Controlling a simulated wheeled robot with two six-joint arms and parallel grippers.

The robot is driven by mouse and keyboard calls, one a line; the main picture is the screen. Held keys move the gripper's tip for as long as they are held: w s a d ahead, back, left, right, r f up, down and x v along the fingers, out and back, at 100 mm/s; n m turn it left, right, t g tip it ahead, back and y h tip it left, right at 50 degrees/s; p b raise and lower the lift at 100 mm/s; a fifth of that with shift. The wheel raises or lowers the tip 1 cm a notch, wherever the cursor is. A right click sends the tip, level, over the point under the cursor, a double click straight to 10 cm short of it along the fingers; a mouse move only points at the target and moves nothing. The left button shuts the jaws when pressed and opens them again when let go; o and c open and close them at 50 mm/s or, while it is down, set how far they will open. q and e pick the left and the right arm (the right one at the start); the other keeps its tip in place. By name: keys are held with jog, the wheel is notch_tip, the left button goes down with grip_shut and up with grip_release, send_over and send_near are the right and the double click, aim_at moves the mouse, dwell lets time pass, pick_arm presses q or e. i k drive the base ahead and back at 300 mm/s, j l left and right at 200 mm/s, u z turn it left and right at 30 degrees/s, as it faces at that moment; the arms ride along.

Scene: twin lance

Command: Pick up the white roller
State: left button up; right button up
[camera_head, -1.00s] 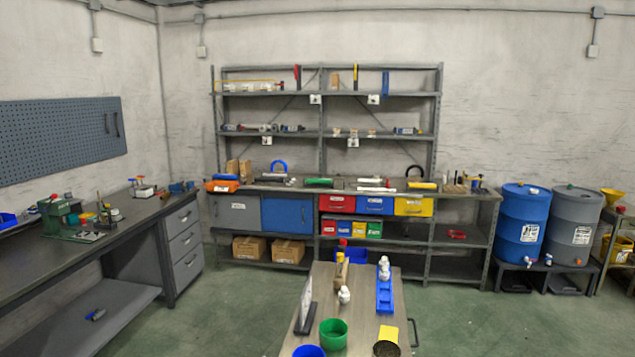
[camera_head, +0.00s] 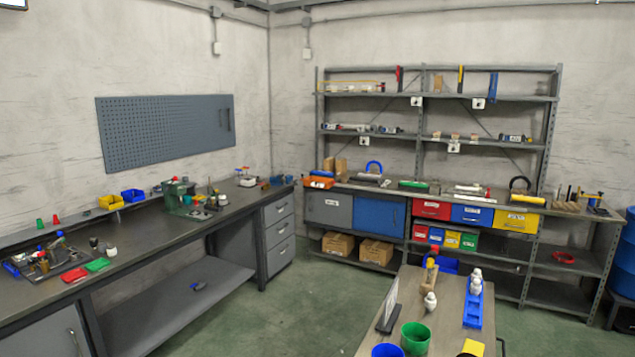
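A white, roller-like cylinder (camera_head: 469,188) lies on the top of the long back workbench, a little right of the bench's middle. A second long white piece with a red end (camera_head: 476,198) lies just in front of it. At this distance I cannot tell for sure which of the two is the white roller. Neither of my grippers is in view.
The back workbench (camera_head: 385,190) also holds a green piece (camera_head: 412,184), a yellow piece (camera_head: 523,199) and a black arch. A small table (camera_head: 445,310) with cups stands in front of it. A long side bench (camera_head: 150,232) runs along the left. Green floor lies open between.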

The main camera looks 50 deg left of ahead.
aim_at(468, 189)
jog(key=j+u, duration=0.4)
jog(key=i+j+u, duration=0.1)
jog(key=j+u, duration=0.3)
jog(key=i+j+u, duration=0.15)
jog(key=j+u, duration=0.25)
jog(key=i+j+u, duration=0.15)
jog(key=u, duration=0.2)
jog(key=i+j+u, duration=0.2)
jog(key=u, duration=0.2)
jog(key=i+j+u, duration=0.5)
jog(key=i, duration=0.15)
jog(key=i+z, duration=0.3)
jog(key=i+j+z, duration=0.25)
jog(key=i+l+z, duration=0.15)
jog(key=i+z, duration=0.75)
jog(key=z, duration=0.15)
jog(key=i+l, duration=0.15)
jog(key=i, duration=0.65)
jog(key=i+l, duration=0.15)
jog(key=i, duration=0.65)
jog(key=i+l+z, duration=0.1)
jog(key=i+l, duration=0.35)
jog(key=i+l+z, duration=0.1)
jog(key=i+l, duration=0.3)
jog(key=i, duration=0.15)
